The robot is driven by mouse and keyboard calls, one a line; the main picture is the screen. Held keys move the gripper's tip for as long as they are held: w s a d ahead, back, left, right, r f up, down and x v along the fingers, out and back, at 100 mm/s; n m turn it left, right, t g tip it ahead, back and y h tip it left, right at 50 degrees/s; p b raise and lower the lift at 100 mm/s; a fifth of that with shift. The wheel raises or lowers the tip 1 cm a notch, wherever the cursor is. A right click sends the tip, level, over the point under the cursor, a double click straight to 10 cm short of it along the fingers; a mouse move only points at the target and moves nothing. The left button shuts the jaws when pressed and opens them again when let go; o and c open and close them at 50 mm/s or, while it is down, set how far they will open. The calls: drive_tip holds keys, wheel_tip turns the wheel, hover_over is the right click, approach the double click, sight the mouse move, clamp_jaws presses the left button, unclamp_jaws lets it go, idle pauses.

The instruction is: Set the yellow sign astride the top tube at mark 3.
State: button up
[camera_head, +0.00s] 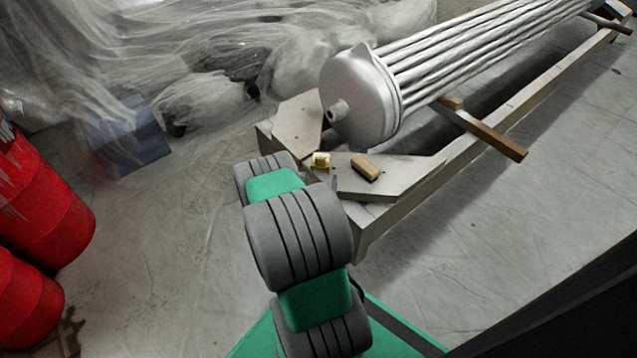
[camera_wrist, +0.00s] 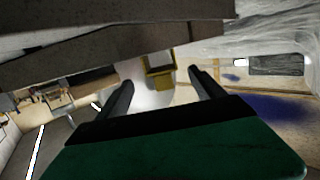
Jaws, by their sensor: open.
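The small yellow sign (camera_head: 320,160) rests on the grey end plate of the frame, in front of the tube bundle's round end. In the wrist view the yellow sign (camera_wrist: 158,82) shows ahead, between the fingertips and apart from both. My gripper (camera_wrist: 160,77) is open and empty. In the head view my arm mostly hides it. The top tube (camera_head: 470,42) is in the metal tube bundle running to the upper right; I cannot make out mark 3 on it.
A tan wooden block (camera_head: 365,167) lies right of the sign. The bundle's round end cap (camera_head: 358,100) rises behind it. A wooden bar (camera_head: 490,133) sticks out at right. Red drums (camera_head: 45,205) stand at left, with a blue box (camera_head: 128,135) and plastic sheeting (camera_head: 210,60) behind.

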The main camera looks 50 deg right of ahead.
drive_tip(key=w+a+r+m+g+y, duration=0.1)
drive_tip(key=w+r+m+g, duration=0.3)
drive_tip(key=r, duration=0.4)
drive_tip(key=w+a+r+n+y, duration=0.2)
drive_tip(key=a+y, duration=0.1)
drive_tip(key=a, duration=0.4)
drive_tip(key=w+a+r+n+y, duration=0.2)
drive_tip(key=a, duration=0.5)
drive_tip(key=s+a+r+n+g+y, duration=0.1)
drive_tip(key=s+a+r+n+y, duration=0.25)
drive_tip(key=a, duration=0.45)
drive_tip(key=s+a+r+n+g+y, duration=0.1)
drive_tip(key=s+a+r+n+y, duration=0.1)
drive_tip(key=s+a+n, duration=0.45)
drive_tip(key=s+a+r+n+g+y, duration=0.1)
drive_tip(key=s+a+r+n+y, duration=0.15)
drive_tip(key=a, duration=0.75)
wheel_tip(320, 180, up, 40)
drive_tip(key=w+t+p, duration=0.1)
drive_tip(key=w+p, duration=0.1)
drive_tip(key=p, duration=3.5)
drive_tip(key=shift+d+r+m+t, duration=0.2)
drive_tip(key=shift+d+m+t, duration=0.1)
drive_tip(key=shift+m, duration=0.15)
drive_tip(key=shift+w+f, duration=0.1)
drive_tip(key=shift+f, duration=0.25)
drive_tip(key=shift+c, duration=0.5)
